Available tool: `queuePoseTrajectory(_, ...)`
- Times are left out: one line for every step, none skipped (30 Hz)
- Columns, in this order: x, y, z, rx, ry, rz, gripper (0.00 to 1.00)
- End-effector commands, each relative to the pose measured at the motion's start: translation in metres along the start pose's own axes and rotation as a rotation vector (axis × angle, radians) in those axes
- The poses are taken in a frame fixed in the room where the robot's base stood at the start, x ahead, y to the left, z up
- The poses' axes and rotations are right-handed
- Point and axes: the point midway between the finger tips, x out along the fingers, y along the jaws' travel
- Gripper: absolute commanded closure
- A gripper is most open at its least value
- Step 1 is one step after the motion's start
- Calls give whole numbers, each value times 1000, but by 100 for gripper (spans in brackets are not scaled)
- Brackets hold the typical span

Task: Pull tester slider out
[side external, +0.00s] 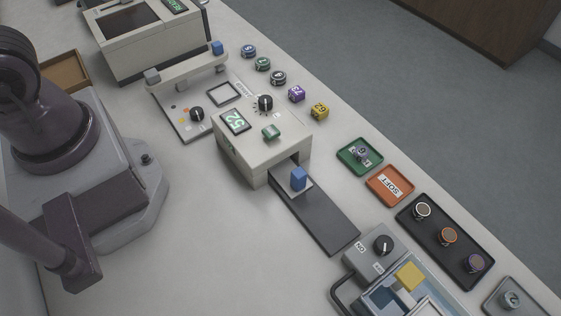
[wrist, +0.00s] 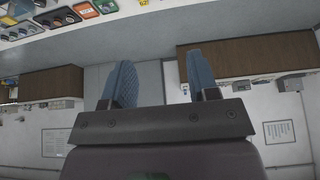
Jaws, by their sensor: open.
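The tester (side external: 262,142) is a beige box on the bench in the side external view, with a green display reading 52, a black knob and a green button. Its slider (side external: 313,211) is a dark flat plate on the bench in front of the box's opening. A blue block handle (side external: 298,179) stands upright on a light patch at the slider's end by the opening. My gripper (wrist: 159,85) shows in the wrist view with its two blue fingers apart and nothing between them. It is not in the side external view, where only my arm shows at the left.
A grey unit with a knob (side external: 383,245) and a yellow block (side external: 409,277) stands at the lower right. A green tray (side external: 346,163), an orange tray (side external: 379,197) and a black tray (side external: 470,237) line the far edge. The bench left of the slider is clear.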

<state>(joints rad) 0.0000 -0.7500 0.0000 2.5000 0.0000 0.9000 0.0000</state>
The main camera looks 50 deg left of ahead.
Motion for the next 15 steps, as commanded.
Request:
queuePoseTrajectory(0, 0, 0, 0, 0, 0, 46)
queuePoseTrajectory(0, 0, 0, 0, 0, 0, 46)
queuePoseTrajectory(0, 0, 0, 0, 0, 0, 46)
queuePoseTrajectory(0, 0, 0, 0, 0, 0, 46)
queuePoseTrajectory(0, 0, 0, 0, 0, 0, 46)
queuePoseTrajectory(0, 0, 0, 1, 0, 0, 51)
queuePoseTrajectory(0, 1, 0, 4, 0, 2, 51)
queuePoseTrajectory(1, 2, 0, 11, -5, 6, 51)
queuePoseTrajectory(4, 5, 1, 22, -22, 11, 51)
queuePoseTrajectory(8, 7, 2, 32, -42, 16, 51)
queuePoseTrajectory(13, 10, 3, 45, -65, 21, 51)
queuePoseTrajectory(20, 15, 3, 66, -100, 29, 51)
queuePoseTrajectory(25, 19, 3, 85, -129, 35, 51)
queuePoseTrajectory(32, 24, 2, 106, -161, 41, 51)
queuePoseTrajectory(41, 31, 0, 139, -202, 48, 51)
